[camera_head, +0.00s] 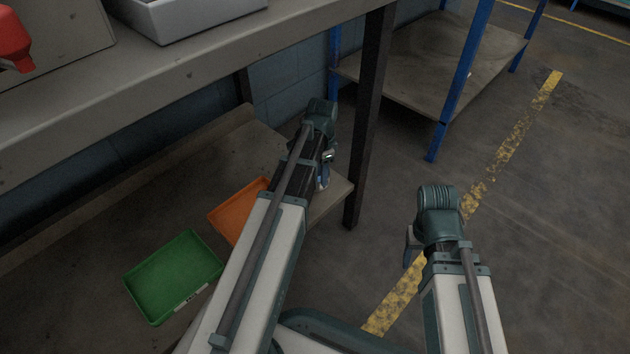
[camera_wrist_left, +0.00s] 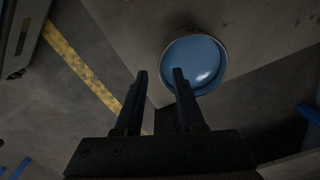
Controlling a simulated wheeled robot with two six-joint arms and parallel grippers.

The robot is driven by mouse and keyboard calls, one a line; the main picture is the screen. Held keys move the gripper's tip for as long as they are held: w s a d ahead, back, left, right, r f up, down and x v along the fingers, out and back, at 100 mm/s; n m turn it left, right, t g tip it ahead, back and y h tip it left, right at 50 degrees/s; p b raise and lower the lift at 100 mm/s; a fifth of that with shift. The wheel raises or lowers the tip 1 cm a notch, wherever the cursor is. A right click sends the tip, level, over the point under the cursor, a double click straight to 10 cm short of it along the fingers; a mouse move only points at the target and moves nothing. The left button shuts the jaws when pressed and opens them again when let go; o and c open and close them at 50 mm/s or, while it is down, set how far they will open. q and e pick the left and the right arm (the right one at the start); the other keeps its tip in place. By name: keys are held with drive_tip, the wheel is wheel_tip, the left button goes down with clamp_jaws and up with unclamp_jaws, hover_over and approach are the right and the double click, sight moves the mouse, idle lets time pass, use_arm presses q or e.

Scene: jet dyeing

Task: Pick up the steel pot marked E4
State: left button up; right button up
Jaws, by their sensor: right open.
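A round vessel with a pale metal rim and a blue inside (camera_wrist_left: 206,62) shows in the left wrist view, near a corner of the grey lower shelf. No E4 mark is readable on it. My left gripper (camera_wrist_left: 159,73) is open and empty, with its right fingertip overlapping the vessel's near left side in the picture. Whether it touches the rim I cannot tell. In the head view my left arm reaches over the lower shelf and mostly hides this spot. My right gripper (camera_head: 411,246) is open over the floor to the right, mostly hidden by its wrist.
A green tray (camera_head: 174,274) and an orange tray (camera_head: 237,210) lie on the lower shelf (camera_head: 85,270). The upper worktop (camera_head: 190,85) overhangs it, with a dark post (camera_head: 369,120) at its corner. A blue-legged table (camera_head: 425,70) stands behind. The floor at right is clear.

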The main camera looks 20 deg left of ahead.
sight(321, 191)
use_arm(q)
wheel_tip(321, 191, down, 5)
drive_tip(key=b, duration=0.4)
drive_tip(key=shift+w+f+b, duration=0.1)
drive_tip(key=shift+w+b, duration=0.05)
drive_tip(key=shift+b, duration=0.25)
clamp_jaws()
idle(0.9)
